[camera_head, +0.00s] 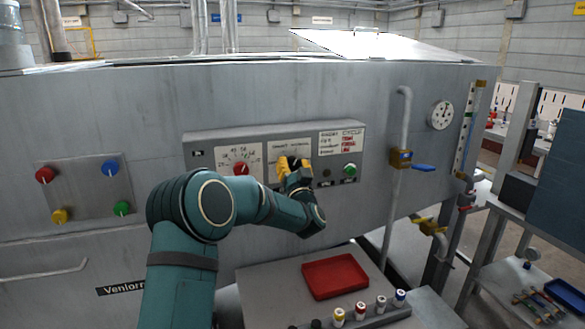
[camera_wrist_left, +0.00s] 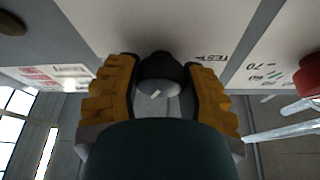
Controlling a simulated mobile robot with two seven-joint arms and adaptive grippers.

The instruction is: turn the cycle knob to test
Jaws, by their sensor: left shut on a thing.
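The control panel (camera_head: 199,165) is a grey box on the front of the large machine. My left gripper (camera_head: 290,164), with yellow fingers, is at the middle of this panel and covers the cycle knob in the head view. In the left wrist view the dark, round cycle knob (camera_wrist_left: 161,74) sits between the two fingers of my left gripper (camera_wrist_left: 160,84), which are shut on it. The knob has a small white mark on its face. The printed word TEST (camera_wrist_left: 209,60) is beside the knob, to its right in this view. My right gripper is not in view.
A red knob (camera_head: 241,169) is left of the gripper, and a green button (camera_head: 349,170) is to the right. A pipe with a blue-handled valve (camera_head: 402,160) runs further right. Below, a table holds a red tray (camera_head: 335,277) and several small bottles.

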